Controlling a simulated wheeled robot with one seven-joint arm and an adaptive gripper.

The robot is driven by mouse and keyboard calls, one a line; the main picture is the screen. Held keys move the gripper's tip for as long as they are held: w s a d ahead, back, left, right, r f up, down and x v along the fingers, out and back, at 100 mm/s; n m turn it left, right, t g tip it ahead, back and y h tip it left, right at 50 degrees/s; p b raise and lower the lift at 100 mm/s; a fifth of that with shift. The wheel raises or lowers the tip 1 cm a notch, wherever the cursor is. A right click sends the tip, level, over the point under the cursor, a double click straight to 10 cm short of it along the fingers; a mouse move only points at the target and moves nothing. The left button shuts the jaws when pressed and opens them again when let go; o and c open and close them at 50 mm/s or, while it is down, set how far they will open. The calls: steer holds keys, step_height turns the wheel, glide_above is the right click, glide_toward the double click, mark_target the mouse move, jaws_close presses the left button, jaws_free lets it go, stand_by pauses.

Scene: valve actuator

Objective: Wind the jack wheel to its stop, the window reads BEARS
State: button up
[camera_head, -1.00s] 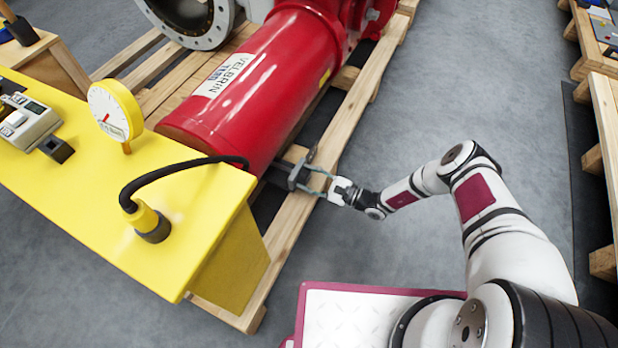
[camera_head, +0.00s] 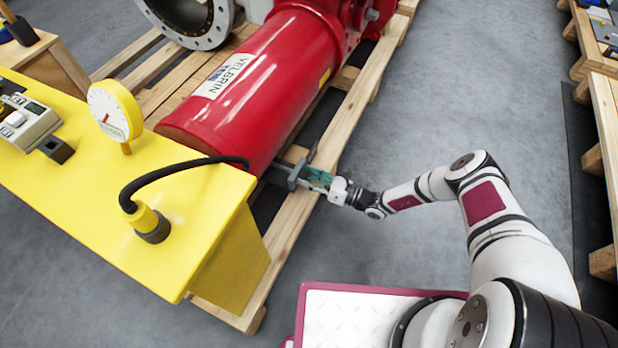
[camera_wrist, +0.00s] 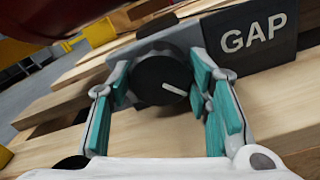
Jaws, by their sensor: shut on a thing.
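The jack wheel is a round black knob (camera_wrist: 160,84) with a white index line, on a grey housing in the wrist view. My gripper (camera_wrist: 165,95) has its teal-padded fingers on either side of the knob and is shut on it. The window (camera_wrist: 252,36) on the dark plate right of the knob reads GAP. In the head view my gripper (camera_head: 312,178) is at the grey jack bracket (camera_head: 296,172) below the red cylinder; the knob is too small to make out there.
The red cylinder (camera_head: 262,75) lies above a wooden pallet (camera_head: 340,130). A yellow bench (camera_head: 190,225) with a dial gauge (camera_head: 116,112) and a black cable (camera_head: 170,172) stands at the left. Grey floor is clear right of the pallet.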

steer(key=shift+m, duration=0.9)
steer(key=o, duration=1.2)
steer(key=shift+d, duration=0.1)
steer(key=v, duration=1.2)
